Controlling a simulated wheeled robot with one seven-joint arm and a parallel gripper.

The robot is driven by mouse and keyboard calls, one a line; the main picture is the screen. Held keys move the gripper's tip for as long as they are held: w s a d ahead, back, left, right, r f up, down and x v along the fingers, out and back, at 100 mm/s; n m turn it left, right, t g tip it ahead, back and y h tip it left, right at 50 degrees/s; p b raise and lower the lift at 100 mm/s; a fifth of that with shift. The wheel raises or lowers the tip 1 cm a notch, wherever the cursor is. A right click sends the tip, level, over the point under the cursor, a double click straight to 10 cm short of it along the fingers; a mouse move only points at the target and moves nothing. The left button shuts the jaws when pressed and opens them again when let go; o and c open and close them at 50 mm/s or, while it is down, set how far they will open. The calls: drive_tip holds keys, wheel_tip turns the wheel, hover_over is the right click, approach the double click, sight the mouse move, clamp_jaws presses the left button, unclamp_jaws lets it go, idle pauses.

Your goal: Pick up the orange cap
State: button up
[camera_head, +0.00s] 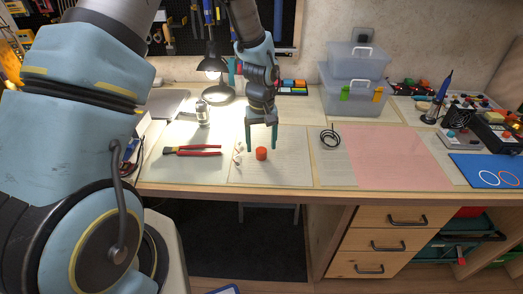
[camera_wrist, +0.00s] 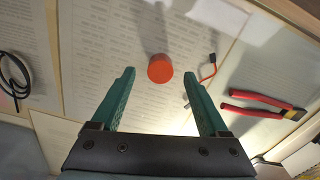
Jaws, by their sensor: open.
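The orange cap (camera_head: 261,153) stands on a printed sheet near the front of the workbench, right of the red-handled pliers. In the wrist view the cap (camera_wrist: 160,68) lies ahead of the fingertips, roughly centred between them, with clear space around it. My gripper (camera_head: 261,148) has green fingers spread apart and pointing down, above and just behind the cap. The wrist view shows my gripper (camera_wrist: 160,75) open and empty, with nothing between the fingers but the sheet and cap beyond.
Red-handled pliers (camera_head: 192,150) lie left of the cap, and a small servo-like part with wires (camera_head: 238,152) lies close beside it. A black cable coil (camera_head: 330,136) is to the right. A lit lamp (camera_head: 213,75) and stacked plastic bins (camera_head: 355,95) stand behind. A pink mat (camera_head: 400,157) lies bare at right.

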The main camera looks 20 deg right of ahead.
drive_tip(key=shift+f, duration=1)
clamp_jaws()
